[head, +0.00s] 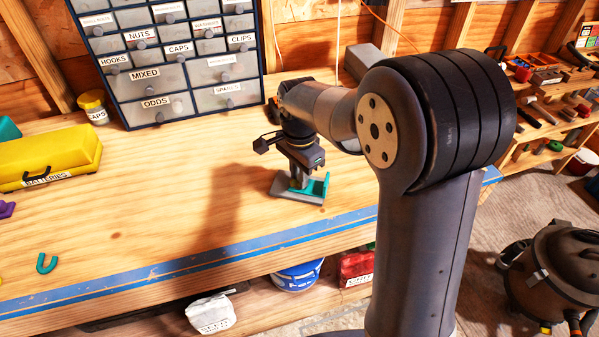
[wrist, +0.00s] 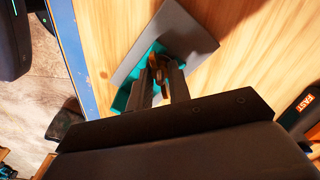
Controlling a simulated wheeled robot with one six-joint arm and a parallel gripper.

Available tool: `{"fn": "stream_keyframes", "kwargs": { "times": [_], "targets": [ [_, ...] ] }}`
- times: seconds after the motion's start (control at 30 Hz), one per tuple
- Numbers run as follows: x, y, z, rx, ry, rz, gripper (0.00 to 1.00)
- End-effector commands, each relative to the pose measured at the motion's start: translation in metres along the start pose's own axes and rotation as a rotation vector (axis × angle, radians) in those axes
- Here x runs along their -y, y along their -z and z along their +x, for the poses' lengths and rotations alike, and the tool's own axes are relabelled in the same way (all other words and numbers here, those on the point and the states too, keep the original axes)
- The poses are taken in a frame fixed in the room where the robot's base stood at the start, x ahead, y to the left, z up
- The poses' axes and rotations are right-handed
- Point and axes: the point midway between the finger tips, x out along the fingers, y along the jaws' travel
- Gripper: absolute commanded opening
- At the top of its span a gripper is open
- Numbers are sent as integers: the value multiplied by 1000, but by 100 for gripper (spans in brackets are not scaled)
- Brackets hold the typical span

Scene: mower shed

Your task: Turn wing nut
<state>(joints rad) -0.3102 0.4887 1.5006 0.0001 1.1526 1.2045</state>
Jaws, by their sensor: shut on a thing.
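The wing nut (wrist: 157,65) shows brass-brown in the wrist view, between the two dark fingers of my gripper (wrist: 161,76). My gripper is shut on it. The nut sits at a small fixture with a grey plate (wrist: 180,28) and a teal part (wrist: 122,98). In the head view the fixture (head: 318,190) lies on the bench near its front edge, with my gripper (head: 304,181) pointing down over it. There the wing nut is hidden by my gripper. How far the nut is turned cannot be told.
A grey drawer cabinet (head: 180,80) stands at the back of the wooden bench (head: 150,230). A yellow case (head: 50,160) and a teal hook (head: 46,263) lie at the left. A dark tool marked FAST (wrist: 302,112) lies right of the fixture in the wrist view. The bench middle is clear.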

Motion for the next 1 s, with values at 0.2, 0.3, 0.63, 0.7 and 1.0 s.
{"fn": "stream_keyframes", "kwargs": {
  "times": [0.2, 0.3, 0.63, 0.7, 1.0],
  "targets": [
    [1, 0, -1, -2, 3, 13, 0],
    [1, 0, -1, -2, 3, 13, 0],
    [0, 0, -1, -1, 2, 12, 32],
    [0, 0, 0, -1, 1, 12, 38],
    [0, 0, -2, -1, 1, 12, 41]
  ]
}}
